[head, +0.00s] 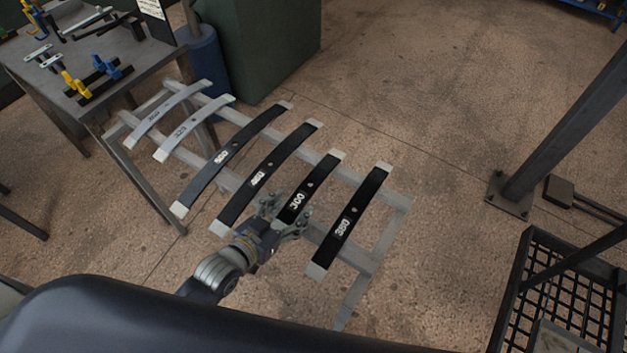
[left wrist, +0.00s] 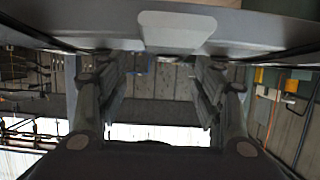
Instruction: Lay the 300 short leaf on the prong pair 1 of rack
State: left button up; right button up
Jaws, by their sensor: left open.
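The 300 short leaf (head: 318,180) is black with a white number and a pale far end. It lies across the rails of a grey metal stand (head: 398,215), between two longer black leaves. My left gripper (head: 288,214) is at its near end, fingers open on either side, and hides that end. I cannot tell whether the fingers touch it. In the left wrist view my two open fingers (left wrist: 158,100) stand apart; I cannot make out the leaf there for sure. I cannot make out the rack's prong pair 1. My right gripper is not in view.
The 380 leaf (head: 348,222) lies close on the right. Other black leaves (head: 268,172) and two grey ones (head: 168,112) lie to the left. A workbench (head: 85,60) with clamps stands at the upper left. A black mesh crate (head: 570,295) is at the lower right. Open floor lies beyond the stand.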

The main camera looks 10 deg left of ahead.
aim_at(308, 186)
pick_arm(q)
jog(key=x, duration=0.3)
jog(key=shift+w+d, duration=0.15)
jog(key=shift+w, duration=0.5)
jog(key=x, duration=0.2)
jog(key=p+x, duration=0.1)
jog(key=x, duration=0.1)
jog(key=shift+w+r, duration=0.2)
jog(key=shift+w, duration=0.05)
jog(key=shift+w+f, duration=0.15)
jog(key=shift+w, duration=0.05)
jog(key=shift+c, duration=0.2)
jog(key=c, duration=0.5)
grip_shut()
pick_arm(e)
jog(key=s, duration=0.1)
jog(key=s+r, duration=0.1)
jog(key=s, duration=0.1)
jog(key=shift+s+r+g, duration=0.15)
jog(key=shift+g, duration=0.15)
